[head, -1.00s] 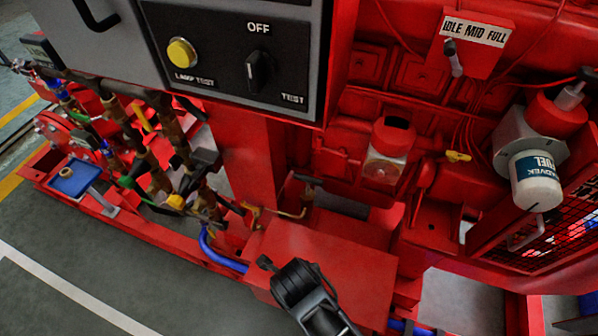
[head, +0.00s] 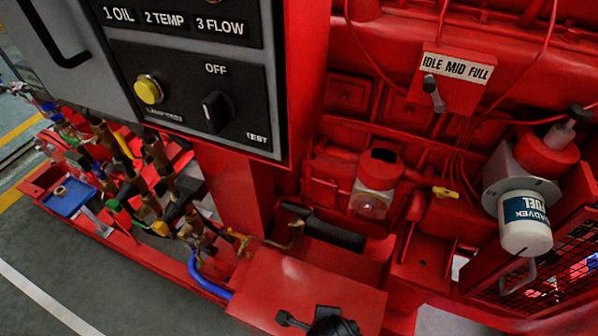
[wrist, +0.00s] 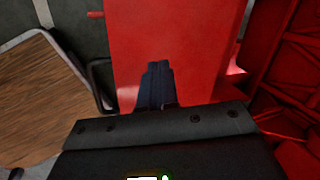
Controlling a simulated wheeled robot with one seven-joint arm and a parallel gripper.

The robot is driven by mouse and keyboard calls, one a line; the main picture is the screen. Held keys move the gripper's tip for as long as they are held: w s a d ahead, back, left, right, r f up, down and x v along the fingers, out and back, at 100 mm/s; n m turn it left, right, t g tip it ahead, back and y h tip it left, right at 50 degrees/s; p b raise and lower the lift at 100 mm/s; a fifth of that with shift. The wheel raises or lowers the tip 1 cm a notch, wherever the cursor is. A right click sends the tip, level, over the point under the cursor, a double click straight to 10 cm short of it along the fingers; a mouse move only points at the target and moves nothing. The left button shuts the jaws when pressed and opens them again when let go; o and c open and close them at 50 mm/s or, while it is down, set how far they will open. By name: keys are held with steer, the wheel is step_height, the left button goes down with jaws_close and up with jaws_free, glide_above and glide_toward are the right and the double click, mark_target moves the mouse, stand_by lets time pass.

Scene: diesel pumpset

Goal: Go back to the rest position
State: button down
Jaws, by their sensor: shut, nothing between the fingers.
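My gripper shows in the wrist view (wrist: 157,82) as two dark fingers pressed together, with nothing between them. They point toward a flat red surface (wrist: 190,45), and I cannot tell how far off it is. In the head view, only a black piece of my gripper or wrist (head: 330,323) shows at the bottom edge. It appears in front of a red box (head: 300,285) on the pumpset; the rest is cut off by the frame.
The control panel (head: 182,90) with a yellow lamp button (head: 148,91) and black knob (head: 216,112) stands upper left. A white fuel filter (head: 525,222) is right, a throttle lever (head: 433,92) above. Pipes and valves crowd the left; grey floor (head: 60,290) is clear lower left.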

steer(key=s+d+r+n+t+y, duration=0.2)
steer(key=s+d+r+n+t, duration=0.3)
steer(key=s+d+r+n, duration=0.6)
steer(key=s+d+r+n+t, duration=0.1)
steer(key=s+r+n+t, duration=0.1)
steer(key=r, duration=0.5)
steer(key=s+d+r+n+t+h, duration=0.1)
steer(key=s+d+r+n+t, duration=0.1)
steer(key=r, duration=0.6)
steer(key=s+d+r+n+t+h, duration=0.1)
steer(key=s+r+n, duration=0.3)
steer(key=r, duration=0.4)
steer(key=shift+s+d+n+t, duration=0.3)
steer(key=shift+s+d+t, duration=0.35)
steer(key=shift+s, duration=0.2)
